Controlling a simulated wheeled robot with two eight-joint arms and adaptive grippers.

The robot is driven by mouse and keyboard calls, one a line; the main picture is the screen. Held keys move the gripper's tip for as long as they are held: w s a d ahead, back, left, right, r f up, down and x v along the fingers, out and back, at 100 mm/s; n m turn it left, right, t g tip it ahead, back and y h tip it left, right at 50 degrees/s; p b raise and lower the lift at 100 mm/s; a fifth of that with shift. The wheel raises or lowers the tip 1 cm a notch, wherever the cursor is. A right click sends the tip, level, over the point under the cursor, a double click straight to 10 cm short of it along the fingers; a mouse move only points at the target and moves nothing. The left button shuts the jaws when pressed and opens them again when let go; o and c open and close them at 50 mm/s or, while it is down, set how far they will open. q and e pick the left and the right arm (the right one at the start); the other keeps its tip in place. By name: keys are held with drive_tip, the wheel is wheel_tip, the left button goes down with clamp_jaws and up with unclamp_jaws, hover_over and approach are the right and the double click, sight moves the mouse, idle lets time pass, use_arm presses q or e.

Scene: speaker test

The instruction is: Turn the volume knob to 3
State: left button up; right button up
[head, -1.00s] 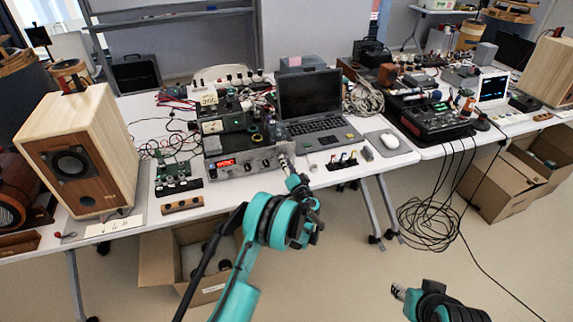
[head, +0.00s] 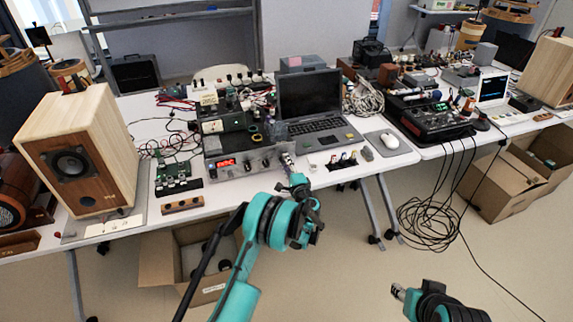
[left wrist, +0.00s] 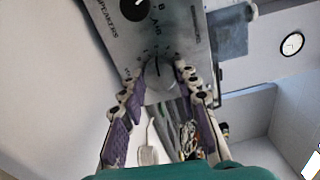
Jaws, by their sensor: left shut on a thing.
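A silver amplifier (head: 240,171) with a red display stands at the front of the table. My left gripper (head: 287,157) is at the right end of its front panel. In the left wrist view, my left gripper's (left wrist: 158,84) two purple-padded fingers are closed on both sides of a round knob (left wrist: 158,72) with dial marks around it. The fingertips partly cover the marks, and I cannot read the number it points to. A dark knob (left wrist: 133,8) by the word SPEAKERS is beside it. My right gripper (head: 398,292) is low, away from the table; its jaws are too small to judge.
A wooden speaker (head: 85,150) stands at the left. An open laptop (head: 312,105) is behind the amplifier, with a mouse (head: 390,140) to the right. A strip of small connectors (head: 342,161) lies right of the left gripper. Cables (head: 430,220) hang from the right table.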

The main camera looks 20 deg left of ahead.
use_arm(q)
drive_tip(key=m, duration=0.5)
drive_tip(key=shift+m, duration=0.4)
idle(0.4)
drive_tip(key=o, duration=1.2)
drive_tip(key=shift+c, duration=0.2)
drive_tip(key=v, duration=1.2)
